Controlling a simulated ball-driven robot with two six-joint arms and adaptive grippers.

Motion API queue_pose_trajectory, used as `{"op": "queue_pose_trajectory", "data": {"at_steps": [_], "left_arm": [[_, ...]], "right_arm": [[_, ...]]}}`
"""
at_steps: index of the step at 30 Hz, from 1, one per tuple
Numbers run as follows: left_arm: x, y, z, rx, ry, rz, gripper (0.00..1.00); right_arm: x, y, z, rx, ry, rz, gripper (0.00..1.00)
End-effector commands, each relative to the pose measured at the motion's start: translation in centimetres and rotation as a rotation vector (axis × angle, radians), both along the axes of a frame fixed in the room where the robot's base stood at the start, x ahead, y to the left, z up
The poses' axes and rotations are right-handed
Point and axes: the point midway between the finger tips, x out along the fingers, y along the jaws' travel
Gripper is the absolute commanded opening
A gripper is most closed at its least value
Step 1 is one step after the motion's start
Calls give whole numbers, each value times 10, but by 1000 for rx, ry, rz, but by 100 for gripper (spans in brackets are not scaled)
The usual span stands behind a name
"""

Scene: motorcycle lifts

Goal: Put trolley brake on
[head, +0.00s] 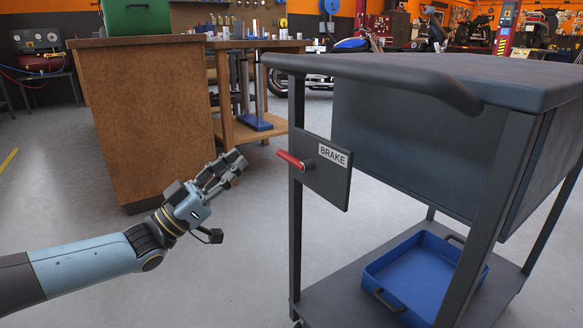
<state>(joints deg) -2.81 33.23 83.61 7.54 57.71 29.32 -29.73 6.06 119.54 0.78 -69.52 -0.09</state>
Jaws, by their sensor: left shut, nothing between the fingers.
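The dark grey trolley (420,130) stands on the right, with a bar handle (380,72) along its top near edge. A brake plate (327,178) labelled BRAKE is fixed to its left near post. A red-gripped brake lever (291,160) sticks out from the plate to the left, roughly level with a slight tilt. My left gripper (232,165) is shut and empty, left of the red lever and apart from it, pointing right and up. My right gripper is not in view.
A blue tray (372,275) sits on the trolley's lower shelf. A brown wooden workbench (145,120) stands behind my left arm. Grey floor lies open between bench and trolley. Motorcycles and a red lift post (507,28) are far back.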

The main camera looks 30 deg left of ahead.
Motion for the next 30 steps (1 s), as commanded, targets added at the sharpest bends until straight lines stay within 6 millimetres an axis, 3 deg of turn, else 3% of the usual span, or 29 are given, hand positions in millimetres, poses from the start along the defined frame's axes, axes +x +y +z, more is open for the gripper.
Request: {"op": "queue_pose_trajectory", "data": {"at_steps": [14,20,30], "left_arm": [[5,-1,1,0,-1,1,0],[28,-11,15,0,-3,1,0],[83,-34,44,-1,3,3,0]], "right_arm": [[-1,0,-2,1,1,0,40],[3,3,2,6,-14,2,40],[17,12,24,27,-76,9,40]]}}
